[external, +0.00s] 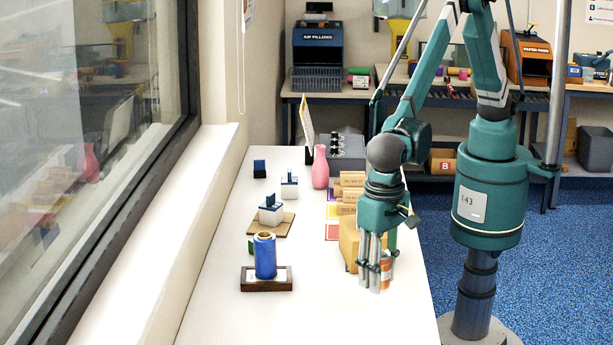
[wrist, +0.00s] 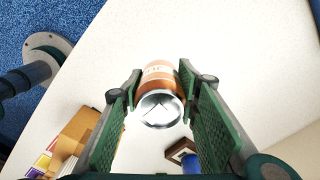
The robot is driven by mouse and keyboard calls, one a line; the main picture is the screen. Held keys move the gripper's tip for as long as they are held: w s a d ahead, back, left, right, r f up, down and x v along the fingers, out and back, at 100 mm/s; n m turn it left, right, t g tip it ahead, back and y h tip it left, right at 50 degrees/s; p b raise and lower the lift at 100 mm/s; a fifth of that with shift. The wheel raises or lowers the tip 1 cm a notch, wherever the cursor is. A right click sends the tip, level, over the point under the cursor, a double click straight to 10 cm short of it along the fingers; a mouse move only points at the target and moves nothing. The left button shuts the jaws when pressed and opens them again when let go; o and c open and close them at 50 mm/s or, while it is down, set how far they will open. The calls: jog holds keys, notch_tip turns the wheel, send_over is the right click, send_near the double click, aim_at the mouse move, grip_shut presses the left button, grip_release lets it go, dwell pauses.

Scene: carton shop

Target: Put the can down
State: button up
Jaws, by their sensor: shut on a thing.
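The can (wrist: 160,82) is orange with a silver end, and it sits between my two finger pads in the wrist view. It also shows in the external view as an orange and white can (external: 386,268), partly behind my fingers. My gripper (external: 376,285) points down at the right side of the white table and is shut on the can. The can is close to the table top, but I cannot tell whether its lower end touches it.
A blue roll (external: 265,257) stands on a dark wooden base (external: 266,285) further left. A pink vase (external: 320,168) and several blocks are farther back. The table front (external: 330,320) is clear.

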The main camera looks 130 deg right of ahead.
jog(key=shift+f, duration=1.65)
jog(key=shift+f, duration=1.85)
jog(key=shift+f, duration=0.15)
jog(key=o, duration=0.6)
jog(key=shift+o, duration=0.4)
notch_tip(320, 180, up, 12)
jog(key=shift+r, duration=0.15)
